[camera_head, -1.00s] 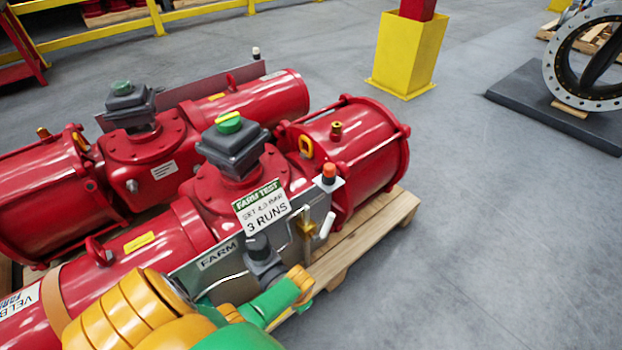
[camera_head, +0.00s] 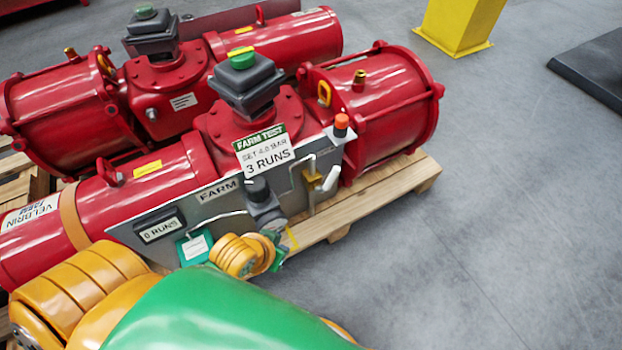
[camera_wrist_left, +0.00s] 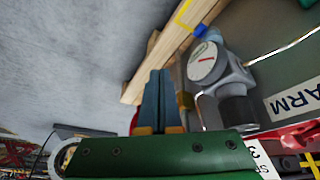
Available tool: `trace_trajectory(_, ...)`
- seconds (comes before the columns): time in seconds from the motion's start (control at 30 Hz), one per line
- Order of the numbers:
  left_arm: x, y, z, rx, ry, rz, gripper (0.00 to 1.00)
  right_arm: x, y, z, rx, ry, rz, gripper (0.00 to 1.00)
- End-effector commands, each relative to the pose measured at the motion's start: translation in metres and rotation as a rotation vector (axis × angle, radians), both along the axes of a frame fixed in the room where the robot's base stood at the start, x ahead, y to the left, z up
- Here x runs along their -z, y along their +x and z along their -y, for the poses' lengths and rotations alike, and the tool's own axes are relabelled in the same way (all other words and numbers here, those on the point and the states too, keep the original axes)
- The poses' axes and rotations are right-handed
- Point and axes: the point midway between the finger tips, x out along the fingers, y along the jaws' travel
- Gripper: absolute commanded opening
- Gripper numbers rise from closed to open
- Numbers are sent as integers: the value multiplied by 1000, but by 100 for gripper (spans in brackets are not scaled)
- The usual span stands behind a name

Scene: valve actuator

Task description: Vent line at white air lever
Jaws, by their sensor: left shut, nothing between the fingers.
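The white air lever (camera_head: 331,179) hangs angled on a brass valve (camera_head: 312,181) at the right end of the grey FARM panel (camera_head: 292,186). Its handle is clear of my arm in the head view. My left gripper (camera_wrist_left: 158,75) is shut and empty in the left wrist view, its blue-grey fingers together beside the round gauge (camera_wrist_left: 206,62). In the head view my left gripper (camera_head: 276,249) is below the grey regulator (camera_head: 265,205), mostly hidden by my wrist. A brass-coloured part shows partly behind the fingers in the wrist view; I cannot make out the lever there. My right gripper is not in view.
A red actuator (camera_head: 375,115) lies behind the panel on a wooden pallet (camera_head: 385,200). An orange-topped button (camera_head: 341,122) stands above the lever. A sign (camera_head: 264,152) and a counter reading 0 RUNS (camera_head: 160,228) are on the panel.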

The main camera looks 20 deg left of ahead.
Motion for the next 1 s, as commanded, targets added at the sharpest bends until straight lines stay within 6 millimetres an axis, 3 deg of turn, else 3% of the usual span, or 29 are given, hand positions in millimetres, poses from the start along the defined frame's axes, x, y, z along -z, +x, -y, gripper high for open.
trace_trajectory(0.27, 9, 41, 6, -231, -263, 179, 0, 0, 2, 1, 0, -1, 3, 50)
trace_trajectory(0.4, 8, 59, 5, -385, -479, 258, 0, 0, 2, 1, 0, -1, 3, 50)
trace_trajectory(0.7, -18, 88, -26, -717, -1043, 353, 0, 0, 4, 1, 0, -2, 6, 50)
trace_trajectory(0.87, -21, 98, -29, -756, -1134, 360, 0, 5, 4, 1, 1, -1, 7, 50)
trace_trajectory(1.0, -11, 120, -20, -753, -1134, 363, 0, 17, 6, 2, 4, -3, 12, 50)
